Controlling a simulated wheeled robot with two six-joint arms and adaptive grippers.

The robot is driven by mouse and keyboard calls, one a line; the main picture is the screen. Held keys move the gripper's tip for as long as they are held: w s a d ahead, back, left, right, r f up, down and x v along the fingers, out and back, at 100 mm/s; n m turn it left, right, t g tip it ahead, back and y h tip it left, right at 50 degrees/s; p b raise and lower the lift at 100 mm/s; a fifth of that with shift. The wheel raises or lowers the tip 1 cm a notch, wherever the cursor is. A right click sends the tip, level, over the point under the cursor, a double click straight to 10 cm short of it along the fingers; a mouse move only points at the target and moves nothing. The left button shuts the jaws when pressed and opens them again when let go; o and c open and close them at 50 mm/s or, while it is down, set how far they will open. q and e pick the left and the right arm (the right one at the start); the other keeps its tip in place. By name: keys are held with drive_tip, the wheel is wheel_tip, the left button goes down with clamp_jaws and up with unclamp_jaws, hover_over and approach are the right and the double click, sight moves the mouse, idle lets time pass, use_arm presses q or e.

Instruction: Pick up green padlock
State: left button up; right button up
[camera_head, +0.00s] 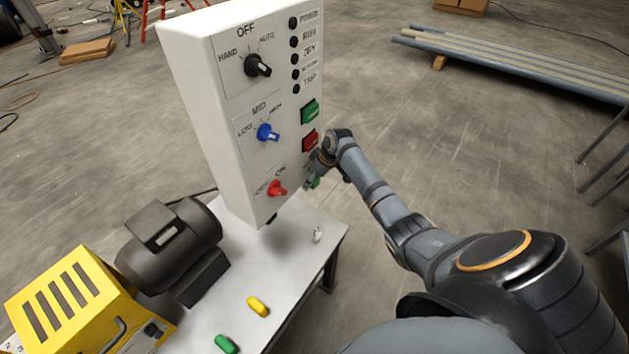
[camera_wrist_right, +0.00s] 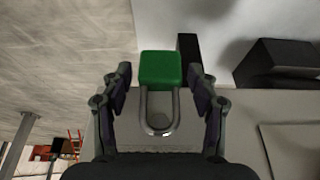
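The green padlock (camera_wrist_right: 160,69) has a boxy green body and a grey metal shackle, which points toward my wrist in the right wrist view. My right gripper (camera_wrist_right: 158,82) is open, with one finger on each side of the padlock and a visible gap on both sides. In the head view a small bit of green padlock (camera_head: 316,183) shows at my right gripper (camera_head: 317,172), by the lower right edge of the control panel. Most of it is hidden there. I cannot tell what the padlock hangs from or rests on. My left gripper is not in view.
The white control panel (camera_head: 205,110) with knobs and buttons stands close beside my right gripper. Below is a pale table (camera_head: 290,270) with a dark motor (camera_head: 170,245), a yellow machine (camera_head: 75,305), and yellow (camera_head: 257,306) and green (camera_head: 226,344) pieces.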

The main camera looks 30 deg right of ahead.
drive_tip(key=c, duration=1)
drive_tip(key=shift+s+d+r, duration=0.25)
drive_tip(key=shift+s+r, duration=0.1)
drive_tip(key=s+d+r, duration=0.2)
drive_tip(key=s+r, duration=0.1)
drive_tip(key=s, duration=0.3)
drive_tip(key=s+d+r, duration=0.2)
drive_tip(key=s+r, duration=0.2)
drive_tip(key=s, duration=0.2)
drive_tip(key=shift+d+r, duration=0.15)
drive_tip(key=shift+d, duration=0.25)
